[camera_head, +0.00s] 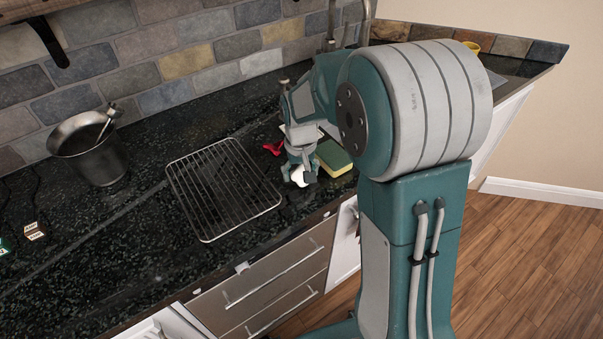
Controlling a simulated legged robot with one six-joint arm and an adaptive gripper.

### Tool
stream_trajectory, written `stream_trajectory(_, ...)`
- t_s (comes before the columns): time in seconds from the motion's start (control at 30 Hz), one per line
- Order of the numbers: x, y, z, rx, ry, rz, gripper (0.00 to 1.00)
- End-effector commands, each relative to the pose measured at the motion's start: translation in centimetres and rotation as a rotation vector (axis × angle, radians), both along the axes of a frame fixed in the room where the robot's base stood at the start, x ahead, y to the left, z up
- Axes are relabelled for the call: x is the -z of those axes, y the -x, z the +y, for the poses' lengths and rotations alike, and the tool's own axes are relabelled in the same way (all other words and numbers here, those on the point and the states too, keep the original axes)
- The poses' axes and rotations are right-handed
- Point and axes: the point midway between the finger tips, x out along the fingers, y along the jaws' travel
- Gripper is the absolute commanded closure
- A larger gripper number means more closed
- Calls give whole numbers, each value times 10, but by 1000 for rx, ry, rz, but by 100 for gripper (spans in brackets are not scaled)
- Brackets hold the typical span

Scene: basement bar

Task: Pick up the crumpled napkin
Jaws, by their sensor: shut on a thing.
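My gripper (300,177) is above the dark counter near its front edge, to the right of the wire rack. It is shut on a small white crumpled thing, which looks like the napkin (299,174). The fingers and wrist hide part of the napkin. I cannot tell whether the napkin touches the counter.
A yellow-and-green sponge (334,157) lies close to the right of my gripper, and a red object (273,147) lies behind it. A wire rack (223,187) is at left, with a metal bucket (88,150) beyond. The dark counter (110,240) has free room at front left.

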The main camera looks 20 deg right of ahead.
Motion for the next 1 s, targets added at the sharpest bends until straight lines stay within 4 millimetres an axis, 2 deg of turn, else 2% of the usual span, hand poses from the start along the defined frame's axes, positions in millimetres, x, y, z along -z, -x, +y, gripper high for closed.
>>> stream_trajectory(0.17,-13,-1,0,0,0,-4,34)
stream_trajectory(0.3,-34,0,-1,0,-1,-6,34)
stream_trajectory(0.73,-93,46,24,-2,-1,-5,34)
stream_trajectory(1.0,-111,86,44,-4,-1,-4,34)
